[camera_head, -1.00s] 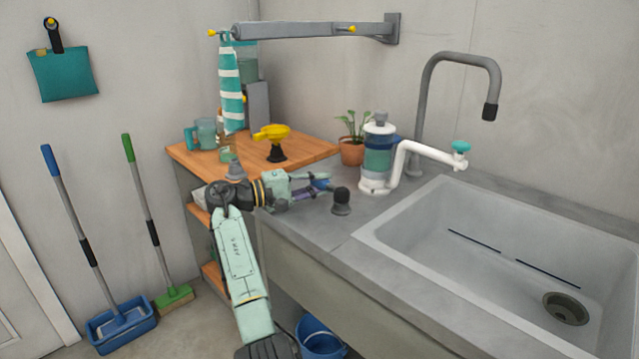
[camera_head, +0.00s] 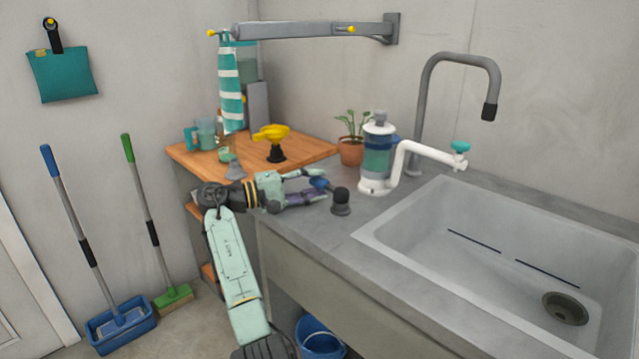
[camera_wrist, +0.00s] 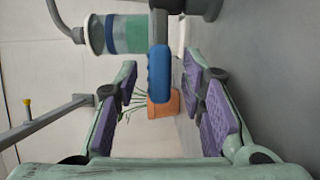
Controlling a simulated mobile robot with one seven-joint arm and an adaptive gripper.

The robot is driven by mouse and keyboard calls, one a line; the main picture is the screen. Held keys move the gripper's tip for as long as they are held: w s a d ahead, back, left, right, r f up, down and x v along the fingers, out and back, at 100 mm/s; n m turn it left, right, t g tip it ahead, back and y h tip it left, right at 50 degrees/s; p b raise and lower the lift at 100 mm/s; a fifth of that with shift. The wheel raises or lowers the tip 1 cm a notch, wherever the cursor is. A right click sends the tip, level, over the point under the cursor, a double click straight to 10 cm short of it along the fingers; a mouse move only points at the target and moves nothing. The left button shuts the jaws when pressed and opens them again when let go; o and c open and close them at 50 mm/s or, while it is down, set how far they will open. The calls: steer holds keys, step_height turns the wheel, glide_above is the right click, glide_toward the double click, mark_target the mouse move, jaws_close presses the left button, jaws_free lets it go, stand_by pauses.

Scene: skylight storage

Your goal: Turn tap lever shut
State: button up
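The tap lever is a short handle with a blue grip (camera_head: 319,184), joined to a dark round-topped post (camera_head: 341,203) on the grey counter left of the sink. In the wrist view the blue grip (camera_wrist: 159,75) points toward my palm, lying between the fingertips in that picture. My gripper (camera_head: 321,186) is level with the lever at the left end of the counter. Its purple-padded fingers are apart, one to each side of the grip, with visible gaps in the wrist view. I cannot tell how far the grip reaches between the pads.
A white and teal filter jug (camera_head: 378,160) with a white spout stands behind the post, beside a potted plant (camera_head: 351,150). The sink (camera_head: 480,240) lies right. A wall arm (camera_head: 300,30) hangs above.

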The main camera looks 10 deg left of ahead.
steer(key=v, duration=1)
steer(key=shift+a, duration=0.15)
